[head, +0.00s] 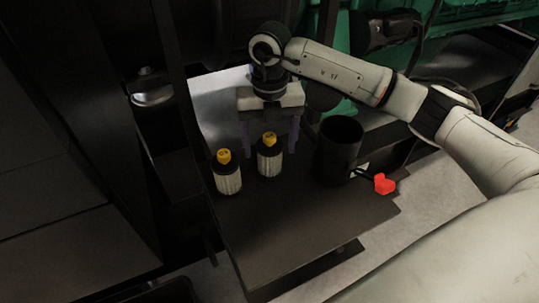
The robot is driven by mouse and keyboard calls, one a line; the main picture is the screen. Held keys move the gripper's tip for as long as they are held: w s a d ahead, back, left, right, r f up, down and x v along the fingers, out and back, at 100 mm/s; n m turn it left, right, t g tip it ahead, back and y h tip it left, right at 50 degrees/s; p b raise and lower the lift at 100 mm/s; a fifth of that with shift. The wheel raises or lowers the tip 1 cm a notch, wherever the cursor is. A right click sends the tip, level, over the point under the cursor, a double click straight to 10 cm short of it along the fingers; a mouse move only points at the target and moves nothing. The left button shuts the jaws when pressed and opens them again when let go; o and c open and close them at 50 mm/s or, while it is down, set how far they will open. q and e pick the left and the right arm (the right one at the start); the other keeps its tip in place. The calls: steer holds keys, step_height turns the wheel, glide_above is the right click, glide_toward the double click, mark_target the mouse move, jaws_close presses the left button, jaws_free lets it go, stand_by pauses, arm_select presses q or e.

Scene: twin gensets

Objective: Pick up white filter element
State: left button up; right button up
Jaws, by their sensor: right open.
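Two white filter elements stand upright on a dark shelf (310,225). Each has a pleated white body, a dark upper band and a yellow top. One filter element (228,181) is at the left. The other filter element (269,162) is a little to the right and farther back. My right gripper (271,148) points down with its fingers apart, near the right-hand filter element, one finger to each side of it in the picture. I cannot tell whether the fingers touch it. The gripper holds nothing that I can see. My left gripper is out of the picture.
A black cylindrical canister (338,158) stands on the shelf just right of the gripper. A red part (384,184) sits at the shelf's right edge. Dark upright panels close off the left. Green machinery (465,18) is behind. The shelf's front is clear.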

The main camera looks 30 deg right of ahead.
steer(key=c, duration=1.1)
steer(key=shift+r, duration=0.15)
step_height(320, 180, up, 10)
steer(key=shift+f, duration=0.2)
step_height(320, 180, up, 5)
steer(key=p, duration=0.3)
steer(key=shift+r, duration=0.1)
